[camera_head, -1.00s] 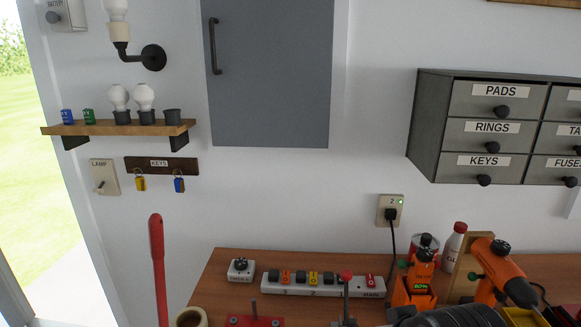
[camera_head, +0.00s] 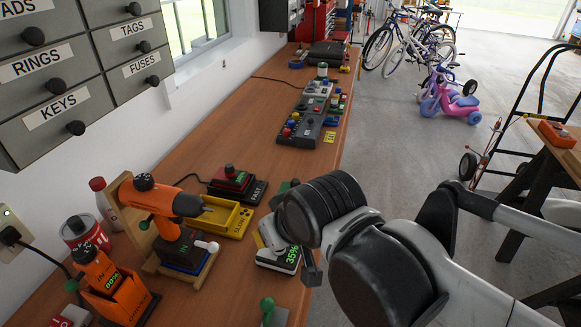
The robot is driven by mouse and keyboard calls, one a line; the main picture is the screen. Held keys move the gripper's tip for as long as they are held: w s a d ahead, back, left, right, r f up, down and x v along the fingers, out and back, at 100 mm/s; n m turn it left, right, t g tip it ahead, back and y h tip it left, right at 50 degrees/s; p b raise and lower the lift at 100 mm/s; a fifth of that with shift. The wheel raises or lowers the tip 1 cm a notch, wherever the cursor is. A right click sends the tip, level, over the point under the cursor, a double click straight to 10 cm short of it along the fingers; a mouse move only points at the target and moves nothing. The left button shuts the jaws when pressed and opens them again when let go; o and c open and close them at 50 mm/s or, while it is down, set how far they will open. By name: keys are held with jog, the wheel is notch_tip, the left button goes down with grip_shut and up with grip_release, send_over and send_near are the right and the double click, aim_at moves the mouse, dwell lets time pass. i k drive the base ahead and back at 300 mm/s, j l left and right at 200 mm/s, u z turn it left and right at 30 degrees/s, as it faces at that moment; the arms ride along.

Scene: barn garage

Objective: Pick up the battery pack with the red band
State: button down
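A battery pack with a red band (camera_head: 231,178), dark with a dark knob on top, sits on a black base on the workbench, behind a yellow tray. It appears to be the one named in the task. An orange drill (camera_head: 158,205) stands on a wooden stand in front of it. My gripper (camera_head: 296,250) is at the end of my arm, right of the pack and apart from it. The black wrist hides most of it. A dark finger-like part shows below the wrist, beside a white device reading 35% (camera_head: 283,257). Whether the fingers are open is unclear.
The workbench (camera_head: 210,135) runs away along the wall. An orange charger (camera_head: 117,298), a red can (camera_head: 84,232) and a bottle (camera_head: 104,205) stand at left. The yellow tray (camera_head: 222,216) adjoins the drill stand. A grey control panel (camera_head: 305,120) lies farther back. Drawers (camera_head: 75,80) overhang at left.

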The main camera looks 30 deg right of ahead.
aim_at(230, 178)
jog(key=z, duration=0.1)
jog(key=i+l+u, duration=0.1)
jog(key=l, duration=0.25)
jog(key=i+l+u, duration=0.1)
jog(key=i+l, duration=0.15)
jog(key=i+l+u, duration=0.1)
jog(key=l, duration=0.4)
jog(key=i+l+u, duration=0.1)
jog(key=l, duration=0.25)
